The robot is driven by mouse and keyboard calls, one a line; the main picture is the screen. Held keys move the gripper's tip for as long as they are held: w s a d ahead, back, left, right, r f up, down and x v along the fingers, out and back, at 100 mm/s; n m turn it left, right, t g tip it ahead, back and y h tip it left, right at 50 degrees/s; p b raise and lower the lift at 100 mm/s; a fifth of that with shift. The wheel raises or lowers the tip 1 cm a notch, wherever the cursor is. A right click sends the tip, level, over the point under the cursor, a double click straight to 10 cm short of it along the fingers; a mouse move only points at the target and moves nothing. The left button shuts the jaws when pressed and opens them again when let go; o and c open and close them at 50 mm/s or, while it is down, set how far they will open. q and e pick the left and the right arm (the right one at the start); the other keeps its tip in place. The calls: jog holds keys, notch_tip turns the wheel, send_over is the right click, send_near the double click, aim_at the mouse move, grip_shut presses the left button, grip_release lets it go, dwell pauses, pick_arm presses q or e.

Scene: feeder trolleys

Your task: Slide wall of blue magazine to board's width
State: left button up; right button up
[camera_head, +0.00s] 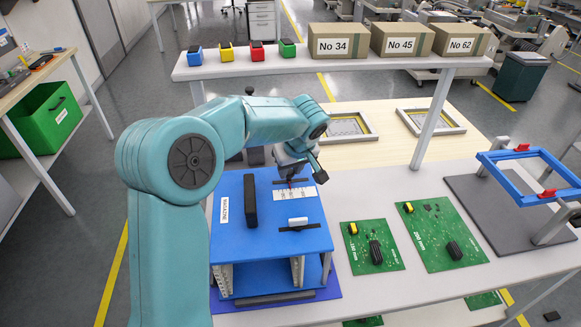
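The blue magazine (262,232) stands on the table in the middle, with its label on the left of its top. A long black bar (251,201) lies on its top. A white printed scale (296,203) with a red pointer lies to the right of it, and a white block (298,222) sits nearer the front. The open front shows light walls (297,268) inside. My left gripper (291,176) is over the back right of the magazine's top, by a dark bar at the scale. I cannot tell whether it touches or grips it. My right gripper is out of view.
Two green boards, a smaller one (371,246) and a larger one (438,234), lie to the right. A blue frame (533,172) stands over a grey plate at far right. A raised shelf (330,66) with boxes and coloured bins crosses the back.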

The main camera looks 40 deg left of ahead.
pick_arm(q)
grip_shut()
jog(key=shift+w+d+r+b, duration=0.1)
jog(key=shift+w+d+b, duration=0.05)
jog(key=shift+w+d, duration=0.45)
jog(key=shift+w+d+b, duration=0.15)
jog(key=shift+w+d, duration=0.2)
jog(key=shift+w, duration=0.35)
jog(key=o, duration=0.9)
grip_release()
jog(key=shift+s+a, duration=0.1)
jog(key=shift+s, duration=0.05)
jog(key=v, duration=1.6)
jog(key=shift+d, duration=0.25)
jog(key=shift+r, duration=0.1)
